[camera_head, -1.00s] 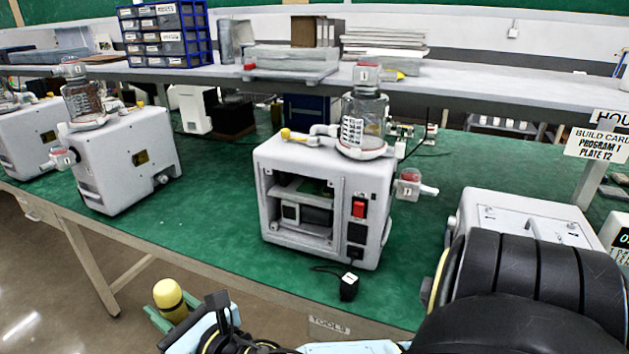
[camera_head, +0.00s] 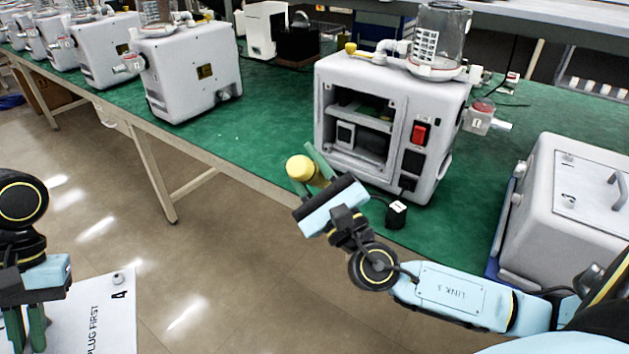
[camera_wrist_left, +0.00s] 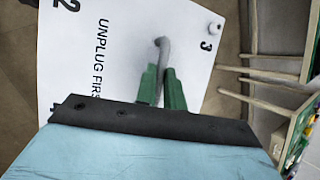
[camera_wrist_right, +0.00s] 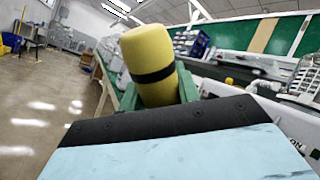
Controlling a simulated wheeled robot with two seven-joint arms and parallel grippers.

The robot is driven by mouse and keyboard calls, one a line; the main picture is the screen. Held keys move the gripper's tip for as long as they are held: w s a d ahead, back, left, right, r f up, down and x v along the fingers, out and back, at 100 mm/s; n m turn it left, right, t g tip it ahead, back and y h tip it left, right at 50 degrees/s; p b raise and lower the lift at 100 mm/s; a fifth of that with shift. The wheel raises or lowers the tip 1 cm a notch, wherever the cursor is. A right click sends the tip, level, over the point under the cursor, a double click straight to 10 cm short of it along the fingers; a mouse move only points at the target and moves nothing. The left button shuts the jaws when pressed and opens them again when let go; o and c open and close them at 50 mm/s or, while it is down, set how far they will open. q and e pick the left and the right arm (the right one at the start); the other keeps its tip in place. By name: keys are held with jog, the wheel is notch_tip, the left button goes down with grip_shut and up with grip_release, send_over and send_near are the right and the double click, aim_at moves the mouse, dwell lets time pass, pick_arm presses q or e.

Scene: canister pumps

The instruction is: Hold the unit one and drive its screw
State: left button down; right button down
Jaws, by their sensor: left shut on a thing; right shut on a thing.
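Unit one (camera_head: 390,110) stands on the green bench with its front open, a red switch at its right and a clear canister on top. My left gripper (camera_head: 28,328) is shut on the grey handle (camera_wrist_left: 162,52) of a white panel (camera_head: 110,322) marked "UNPLUG FIRST", low at the left, away from the unit. A small round fastener (camera_wrist_left: 213,28) sits at a panel corner, by the number 3. My right gripper (camera_head: 318,165) is shut on a yellow screwdriver (camera_head: 300,168) with a black band, in front of the bench edge. Its tip is not visible.
A black plug (camera_head: 396,214) lies on the bench before the unit. A grey-white box with a handle (camera_head: 575,205) stands at the right. More white units (camera_head: 185,70) line the bench to the left. Open floor lies between the panel and the bench.

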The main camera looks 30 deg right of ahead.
aim_at(50, 345)
pick_arm(q)
notch_tip(50, 345, down, 5)
jog(key=b, duration=0.4)
jog(key=shift+d, duration=0.1)
pick_arm(e)
jog(key=n+y, duration=0.2)
jog(key=n, duration=0.1)
jog(key=n+y, duration=0.2)
jog(key=n, duration=0.2)
jog(key=s+n+y, duration=0.1)
jog(key=n+y, duration=0.1)
jog(key=n, duration=0.2)
jog(key=shift+d+r+t+y, duration=0.3)
jog(key=shift+d+r+t, duration=0.05)
jog(key=shift+t, duration=0.05)
pick_arm(q)
jog(key=shift+f+b, duration=0.4)
jog(key=shift+b, duration=0.05)
pick_arm(e)
jog(key=n, duration=0.1)
jog(key=n+y, duration=0.1)
jog(key=shift+s+a+r+n, duration=0.15)
jog(key=shift+s+n, duration=0.05)
jog(key=shift+n, duration=0.1)
jog(key=shift+r+y, duration=0.2)
jog(key=shift+y, duration=0.2)
pick_arm(q)
jog(key=shift+f, duration=0.1)
pick_arm(e)
jog(key=shift+s+f, duration=0.1)
